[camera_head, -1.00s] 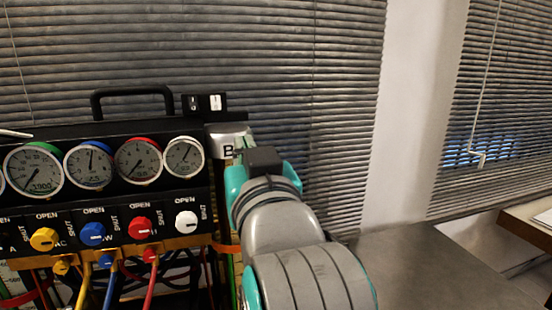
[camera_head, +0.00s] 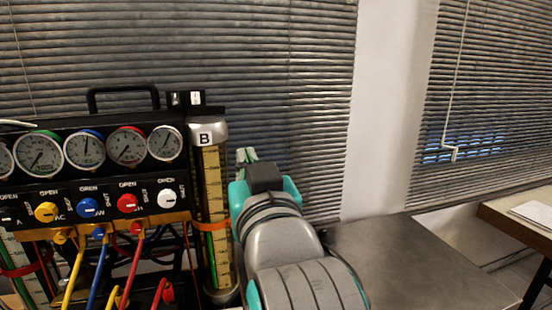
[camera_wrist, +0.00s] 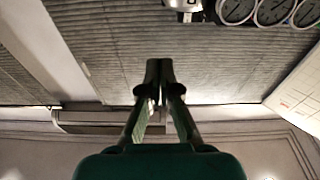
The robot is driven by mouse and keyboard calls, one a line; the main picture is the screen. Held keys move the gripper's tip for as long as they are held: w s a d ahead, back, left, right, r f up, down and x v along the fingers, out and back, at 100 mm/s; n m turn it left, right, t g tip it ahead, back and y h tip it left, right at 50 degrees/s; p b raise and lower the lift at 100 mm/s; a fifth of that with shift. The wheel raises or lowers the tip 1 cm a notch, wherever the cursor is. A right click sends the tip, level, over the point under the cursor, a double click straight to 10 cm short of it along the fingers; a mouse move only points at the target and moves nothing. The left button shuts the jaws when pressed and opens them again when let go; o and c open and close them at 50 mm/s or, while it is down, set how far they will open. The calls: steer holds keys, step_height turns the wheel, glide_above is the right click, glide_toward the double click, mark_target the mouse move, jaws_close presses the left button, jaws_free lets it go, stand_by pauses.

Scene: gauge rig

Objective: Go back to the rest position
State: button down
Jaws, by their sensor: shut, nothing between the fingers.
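My gripper (camera_wrist: 159,68) shows in the wrist view with its two dark fingertips together, and nothing is between them. In the head view my arm rises at the lower middle, and the gripper (camera_head: 246,156) is mostly hidden behind my wrist. It is in front of the blinds, to the right of the gauge rig (camera_head: 105,205), and looks apart from it. The rig has a row of round dials, one of them the dial (camera_head: 165,143) at its right end, and coloured knobs marked OPEN and SHUT, such as the red knob (camera_head: 128,203).
A tall scaled tube marked B (camera_head: 212,190) stands at the rig's right side, close to my arm. Yellow, blue and red hoses hang below the knobs. A grey tabletop (camera_head: 410,265) lies clear at right. A desk with paper (camera_head: 535,213) is at the far right.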

steer(key=w+d+f+h, duration=0.1)
steer(key=d+f, duration=0.1)
steer(key=f, duration=0.7)
steer(key=d+f, duration=0.3)
steer(key=f, duration=0.6)
steer(key=s+d+f+g+h, duration=0.1)
steer(key=s+d+f, duration=0.2)
steer(key=f, duration=0.6)
steer(key=s+d+f+g, duration=0.1)
steer(key=s+d+f, duration=0.3)
steer(key=f, duration=0.5)
steer(key=s+d+f+m+h, duration=0.1)
steer(key=s+d+f, duration=0.5)
steer(key=s+f, duration=0.65)
steer(key=s+d+m+g+h, duration=0.1)
steer(key=s+d, duration=0.1)
steer(key=s, duration=0.8)
steer(key=s+d+m+g+h, duration=0.1)
steer(key=s+d, duration=0.1)
steer(key=s, duration=0.8)
steer(key=shift+s+d, duration=0.2)
